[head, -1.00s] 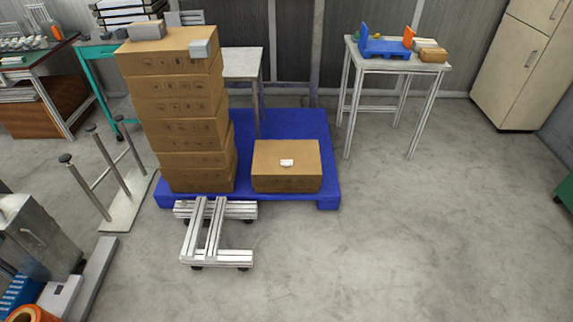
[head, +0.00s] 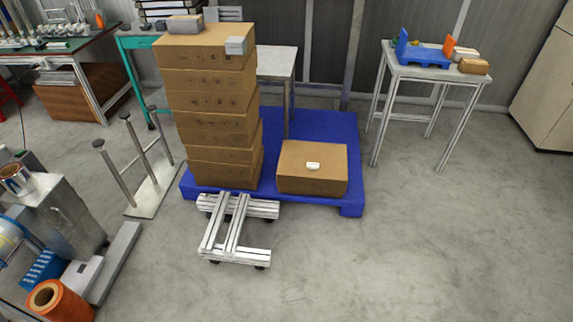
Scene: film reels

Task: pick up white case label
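A small white label (head: 313,166) lies on top of a single brown cardboard box (head: 312,182). The box sits on the front right part of a blue pallet (head: 340,135) on the floor. I cannot read any print on the label. Another whitish-grey block (head: 236,45) is at the top right corner of the tall box stack. Neither of my grippers shows in the head view.
A tall stack of boxes (head: 215,120) stands on the pallet's left. A low metal frame on casters (head: 235,232) is in front of it. A small table (head: 435,76) with a blue tray stands at the back right. The floor (head: 430,240) at the right is clear.

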